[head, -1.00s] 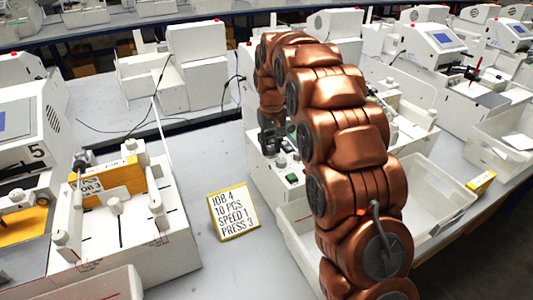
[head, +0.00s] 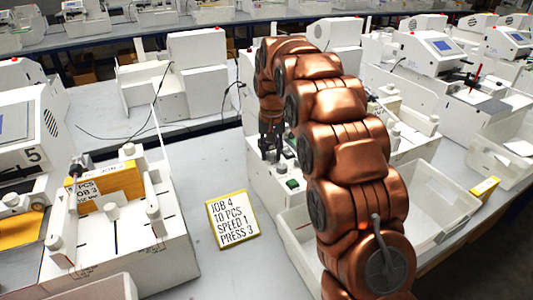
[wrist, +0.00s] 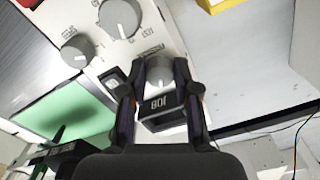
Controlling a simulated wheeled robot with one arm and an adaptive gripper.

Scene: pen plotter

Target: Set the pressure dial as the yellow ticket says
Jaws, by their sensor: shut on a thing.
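The yellow ticket (head: 233,220) lies on the grey table in the head view and reads JOB 4, 10 PCS, SPEED 1, PRESS 3. In the wrist view my gripper (wrist: 160,98) has its two dark fingers on either side of a small grey knob (wrist: 160,72), shut on it. A dark plate with white lettering shows between the fingers. A large grey dial (wrist: 120,18) and a smaller grey dial (wrist: 77,50) are on the same white panel. Their markings are too small to read, so I cannot tell which is the pressure dial. In the head view my gripper (head: 270,143) is over the white machine.
A white open bin (head: 440,200) stands to the right. A white machine with a yellow pack (head: 120,182) is at the left. The table around the ticket is clear.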

